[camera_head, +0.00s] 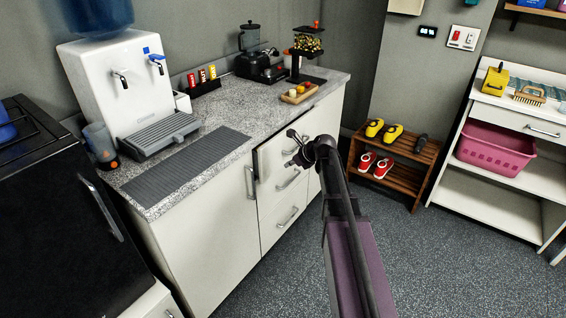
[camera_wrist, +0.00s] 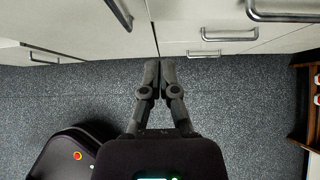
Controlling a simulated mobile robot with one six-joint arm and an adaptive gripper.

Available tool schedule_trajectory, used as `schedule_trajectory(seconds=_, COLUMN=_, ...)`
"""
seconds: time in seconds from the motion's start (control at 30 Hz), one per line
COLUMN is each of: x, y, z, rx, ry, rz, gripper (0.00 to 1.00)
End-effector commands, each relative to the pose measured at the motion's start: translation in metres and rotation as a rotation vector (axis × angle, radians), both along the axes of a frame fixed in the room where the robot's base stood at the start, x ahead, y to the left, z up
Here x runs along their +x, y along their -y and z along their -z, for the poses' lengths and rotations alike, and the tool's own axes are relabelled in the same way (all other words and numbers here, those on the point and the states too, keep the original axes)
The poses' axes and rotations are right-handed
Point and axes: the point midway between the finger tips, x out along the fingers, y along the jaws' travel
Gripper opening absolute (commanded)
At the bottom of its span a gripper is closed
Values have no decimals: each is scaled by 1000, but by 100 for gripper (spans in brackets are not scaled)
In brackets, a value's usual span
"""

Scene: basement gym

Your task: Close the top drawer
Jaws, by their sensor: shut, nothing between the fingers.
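The top drawer (camera_head: 273,152) is a white front under the speckled counter. It appears to stand out a little from the drawers below, though how far is hard to tell. My gripper (camera_head: 297,150) is shut and empty. It is in front of the drawer column and covers part of the top drawer's front and handle in the head view. In the wrist view my gripper (camera_wrist: 159,64) shows with its fingertips together, below the white fronts. A large bar handle (camera_wrist: 292,14) at the upper right looks like the top drawer's. Contact with the drawer cannot be told.
Lower drawers (camera_head: 284,212) and a cabinet door (camera_head: 205,225) flank the top drawer. A water dispenser (camera_head: 110,75) and a blender (camera_head: 262,65) stand on the counter (camera_head: 235,115). A wooden shoe rack (camera_head: 400,180) stands to the right. The speckled floor (camera_head: 450,270) is open.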

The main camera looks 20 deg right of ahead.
Motion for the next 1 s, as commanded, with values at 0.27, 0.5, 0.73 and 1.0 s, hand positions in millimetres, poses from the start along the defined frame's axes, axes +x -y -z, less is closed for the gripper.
schedule_trajectory(seconds=0.27, x=-11, y=8, z=-16, rx=-1, ry=1, rz=-1, gripper=0)
schedule_trajectory(seconds=0.5, x=-13, y=10, z=-17, rx=-1, ry=0, rz=-2, gripper=0)
schedule_trajectory(seconds=0.73, x=-13, y=9, z=-17, rx=-1, ry=0, rz=-2, gripper=0)
schedule_trajectory(seconds=1.0, x=-12, y=15, z=-6, rx=32, ry=34, rz=-4, gripper=0)
